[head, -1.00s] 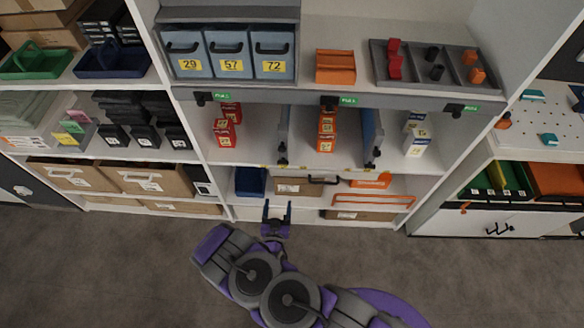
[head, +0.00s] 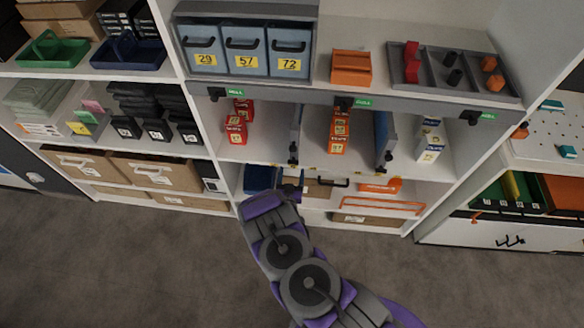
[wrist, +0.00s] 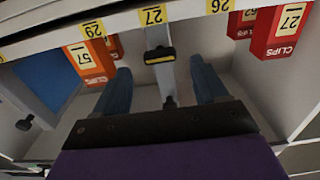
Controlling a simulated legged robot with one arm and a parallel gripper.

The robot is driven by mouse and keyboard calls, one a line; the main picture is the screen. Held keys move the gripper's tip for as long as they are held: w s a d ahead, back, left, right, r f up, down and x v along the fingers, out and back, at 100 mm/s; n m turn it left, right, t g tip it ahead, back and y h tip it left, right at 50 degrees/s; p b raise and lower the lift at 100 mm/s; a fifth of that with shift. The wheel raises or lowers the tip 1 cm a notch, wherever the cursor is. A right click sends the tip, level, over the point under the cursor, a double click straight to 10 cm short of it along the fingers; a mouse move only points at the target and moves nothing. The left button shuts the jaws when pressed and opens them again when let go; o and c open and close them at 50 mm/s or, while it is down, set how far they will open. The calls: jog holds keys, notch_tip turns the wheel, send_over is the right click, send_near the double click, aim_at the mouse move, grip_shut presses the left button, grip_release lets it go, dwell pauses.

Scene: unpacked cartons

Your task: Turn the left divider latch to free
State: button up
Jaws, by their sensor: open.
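The left divider (head: 296,128) is a thin grey-blue upright panel on the middle shelf, between red boxes and orange boxes. Its dark latch (head: 293,151) is at the lower front end. In the wrist view the divider (wrist: 160,78) runs down the middle, with the black latch (wrist: 159,55) bearing a yellow bar. My gripper (wrist: 163,88) is open, one blue finger on each side of the divider in that picture, with nothing between them clearly touched. In the head view my forearm reaches up below this divider and my fingertips are hidden.
Orange boxes (head: 339,132) and red boxes (head: 236,130) flank the divider. A second divider (head: 384,140) stands to the right. A blue bin (head: 261,179) sits on the lower shelf.

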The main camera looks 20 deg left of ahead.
aim_at(292, 165)
jog(key=shift+x, duration=1.75)
jog(key=shift+c, duration=0.3)
jog(key=c, duration=1)
